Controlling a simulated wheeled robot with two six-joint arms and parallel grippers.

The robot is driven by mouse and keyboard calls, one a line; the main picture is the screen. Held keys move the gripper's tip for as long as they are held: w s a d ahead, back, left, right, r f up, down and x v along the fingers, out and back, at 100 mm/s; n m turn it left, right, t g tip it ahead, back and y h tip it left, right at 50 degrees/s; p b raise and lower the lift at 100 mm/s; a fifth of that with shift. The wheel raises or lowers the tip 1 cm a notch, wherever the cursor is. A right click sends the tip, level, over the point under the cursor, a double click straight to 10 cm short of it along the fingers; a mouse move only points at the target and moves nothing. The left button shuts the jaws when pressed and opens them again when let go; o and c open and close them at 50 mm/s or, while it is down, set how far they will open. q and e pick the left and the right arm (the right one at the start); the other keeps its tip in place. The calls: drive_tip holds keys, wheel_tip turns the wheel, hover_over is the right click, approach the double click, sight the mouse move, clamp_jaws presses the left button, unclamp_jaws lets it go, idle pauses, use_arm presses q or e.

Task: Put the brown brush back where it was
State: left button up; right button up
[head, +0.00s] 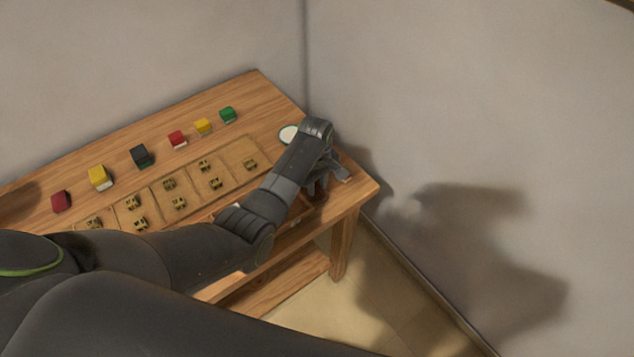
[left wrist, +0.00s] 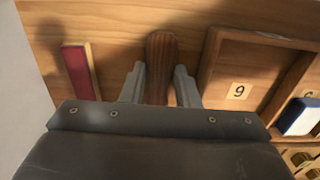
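The brown brush (left wrist: 161,52) shows in the left wrist view as a dark wooden handle, with its far end sticking out past the fingertips. My left gripper (left wrist: 161,85) has one finger on each side of it, and both appear to touch it. In the head view, my left gripper (head: 328,184) is low at the right end of the wooden table (head: 256,88), and the brush is mostly hidden under it. The brush's lower end is hidden by the gripper body. My right gripper is not in view.
In the left wrist view, a wooden frame with a compartment labelled 9 (left wrist: 239,91) is right of the brush, and a red block (left wrist: 77,72) is left. In the head view, coloured blocks (head: 177,139) line the back, and a white round item (head: 289,134) lies beside my left arm.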

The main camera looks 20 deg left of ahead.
sight(316, 186)
use_arm(q)
drive_tip(key=o, duration=0.4)
wheel_tip(316, 186, up, 12)
drive_tip(key=shift+w+a+r, duration=0.1)
drive_tip(key=shift+r, duration=0.05)
idle(0.3)
idle(0.4)
